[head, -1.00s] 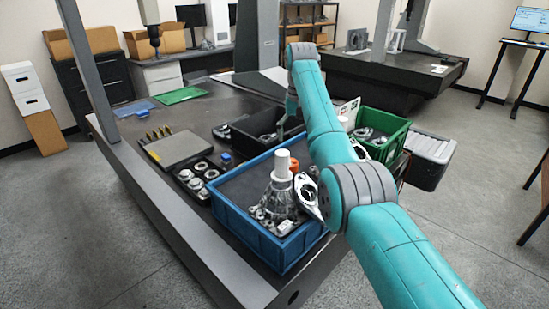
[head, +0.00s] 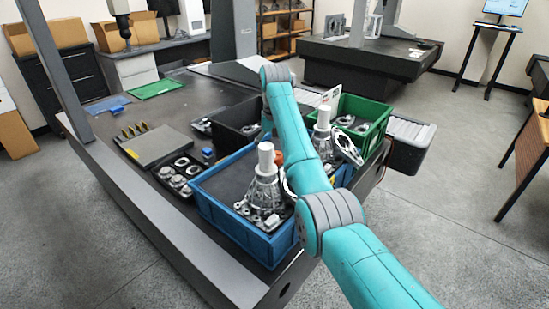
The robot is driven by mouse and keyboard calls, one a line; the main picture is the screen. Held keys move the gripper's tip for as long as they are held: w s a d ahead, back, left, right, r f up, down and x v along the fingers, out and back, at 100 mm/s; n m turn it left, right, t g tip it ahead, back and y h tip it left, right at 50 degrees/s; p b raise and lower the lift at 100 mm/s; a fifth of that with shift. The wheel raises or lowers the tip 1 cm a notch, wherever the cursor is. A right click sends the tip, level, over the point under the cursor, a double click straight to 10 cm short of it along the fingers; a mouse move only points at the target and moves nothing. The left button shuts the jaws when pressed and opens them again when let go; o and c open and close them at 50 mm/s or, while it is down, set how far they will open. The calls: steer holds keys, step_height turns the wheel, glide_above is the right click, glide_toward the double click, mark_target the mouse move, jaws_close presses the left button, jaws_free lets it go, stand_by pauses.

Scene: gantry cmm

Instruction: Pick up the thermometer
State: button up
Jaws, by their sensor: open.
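I cannot make out a thermometer in the head view; it may be hidden behind my arm or too small to tell. My arm reaches from the lower right across the blue bin to the far side of the table. My gripper (head: 265,134) is at the arm's far end, low beside the black bin (head: 230,122). It is small and mostly hidden by the arm, and I see nothing held in it.
The blue bin (head: 222,212) holds metal castings, one a cone with a white cylinder on top (head: 266,158). A green bin (head: 368,108) stands behind right. A grey case (head: 160,143) and a tray of rings (head: 178,174) lie left on the dark table (head: 120,175).

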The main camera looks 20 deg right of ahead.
steer(key=shift+f, duration=1.2)
steer(key=shift+r, duration=0.1)
steer(key=c, duration=1.4)
